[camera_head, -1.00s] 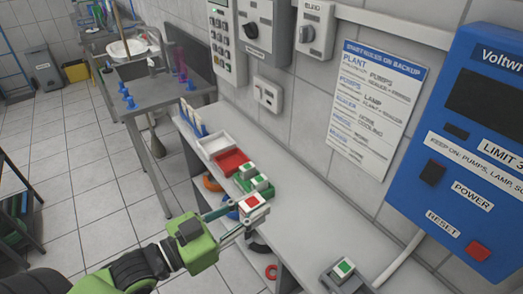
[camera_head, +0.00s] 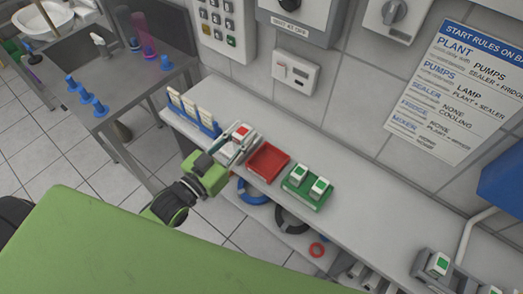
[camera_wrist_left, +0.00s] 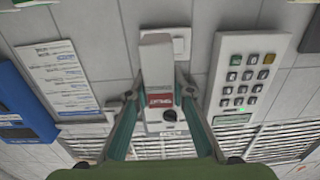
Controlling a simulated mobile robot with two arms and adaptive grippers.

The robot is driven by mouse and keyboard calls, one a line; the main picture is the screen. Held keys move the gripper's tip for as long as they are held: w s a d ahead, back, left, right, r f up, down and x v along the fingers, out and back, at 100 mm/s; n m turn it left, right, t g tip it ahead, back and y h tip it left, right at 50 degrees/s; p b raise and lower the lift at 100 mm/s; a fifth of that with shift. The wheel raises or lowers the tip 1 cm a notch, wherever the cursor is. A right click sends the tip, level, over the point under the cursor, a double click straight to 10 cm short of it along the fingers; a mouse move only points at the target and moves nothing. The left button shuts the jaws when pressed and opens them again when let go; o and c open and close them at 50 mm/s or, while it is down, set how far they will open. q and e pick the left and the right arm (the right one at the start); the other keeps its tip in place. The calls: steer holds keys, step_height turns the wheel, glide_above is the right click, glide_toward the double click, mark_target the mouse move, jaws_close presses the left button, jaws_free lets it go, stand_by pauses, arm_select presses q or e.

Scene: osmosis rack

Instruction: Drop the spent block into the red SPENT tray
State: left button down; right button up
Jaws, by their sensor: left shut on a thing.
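My left gripper (camera_head: 234,144) is shut on the spent block, a white block with a red top mark (camera_head: 242,132). In the left wrist view the white block (camera_wrist_left: 157,58), with its red label facing the camera, sits between the two fingers (camera_wrist_left: 158,105). In the head view the red tray (camera_head: 268,163) lies on the shelf just right of the held block, and it looks empty. The block appears left of the tray's rim, not over it; its height above the shelf is hard to tell. My right gripper is not in view.
A green tray (camera_head: 292,188) with two green-marked white blocks stands right of the red tray. A blue rack (camera_head: 207,129) with upright pale cards stands to the left. A grey holder with a green-marked block (camera_head: 438,264) is far right. The wall is close behind the shelf.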

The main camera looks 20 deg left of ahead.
arm_select(q)
steer(key=w+d+f+b, duration=0.3)
steer(key=d+f+b, duration=0.1)
steer(key=f, duration=0.3)
steer(key=shift+d, duration=0.3)
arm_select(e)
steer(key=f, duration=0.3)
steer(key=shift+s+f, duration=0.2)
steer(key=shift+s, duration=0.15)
arm_select(q)
steer(key=c, duration=1.7)
jaws_free()
steer(key=shift+f, duration=0.1)
steer(key=v, duration=1.2)
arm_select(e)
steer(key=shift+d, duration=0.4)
arm_select(q)
steer(key=shift+f, duration=0.1)
